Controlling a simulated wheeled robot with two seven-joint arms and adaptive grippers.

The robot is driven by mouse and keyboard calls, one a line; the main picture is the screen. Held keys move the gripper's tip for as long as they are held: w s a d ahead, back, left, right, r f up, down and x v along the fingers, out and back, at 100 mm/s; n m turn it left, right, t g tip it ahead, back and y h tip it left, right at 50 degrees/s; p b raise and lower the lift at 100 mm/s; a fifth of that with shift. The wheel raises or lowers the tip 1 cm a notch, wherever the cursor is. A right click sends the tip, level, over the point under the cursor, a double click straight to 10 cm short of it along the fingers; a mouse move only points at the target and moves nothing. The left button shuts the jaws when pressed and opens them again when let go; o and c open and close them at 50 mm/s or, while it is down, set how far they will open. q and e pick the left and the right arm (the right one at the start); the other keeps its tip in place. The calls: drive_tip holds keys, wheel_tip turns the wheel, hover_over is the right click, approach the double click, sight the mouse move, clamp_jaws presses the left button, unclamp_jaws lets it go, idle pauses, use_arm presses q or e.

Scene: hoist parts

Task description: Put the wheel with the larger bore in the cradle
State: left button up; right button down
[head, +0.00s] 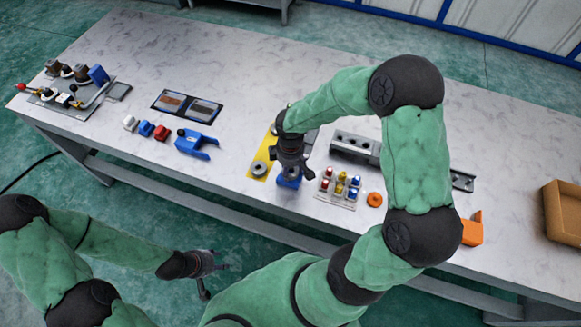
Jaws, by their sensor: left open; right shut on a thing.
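A grey wheel (259,169) with a dark bore lies on the near end of the yellow mat (257,155). The mat's far end is partly covered by my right arm. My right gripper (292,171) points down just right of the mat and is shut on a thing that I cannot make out. A small blue block (288,182), perhaps the cradle, shows directly below it; I cannot tell whether they touch. My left gripper (206,276) is open and empty, off the table's near edge. The bore sizes cannot be compared here.
A blue forked part (195,143) and small coloured blocks (146,129) lie left. A stand of coloured pieces (340,187), an orange disc (374,199) and a grey rail (355,147) lie right. A brown box (565,211) is far right.

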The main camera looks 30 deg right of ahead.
drive_tip(key=shift+s+a+f, duration=0.1)
drive_tip(key=shift+f, duration=0.05)
drive_tip(key=shift+c, duration=1.9)
unclamp_jaws()
wheel_tip(320, 180, up, 7)
drive_tip(key=p, duration=0.5)
drive_tip(key=shift+p, duration=0.3)
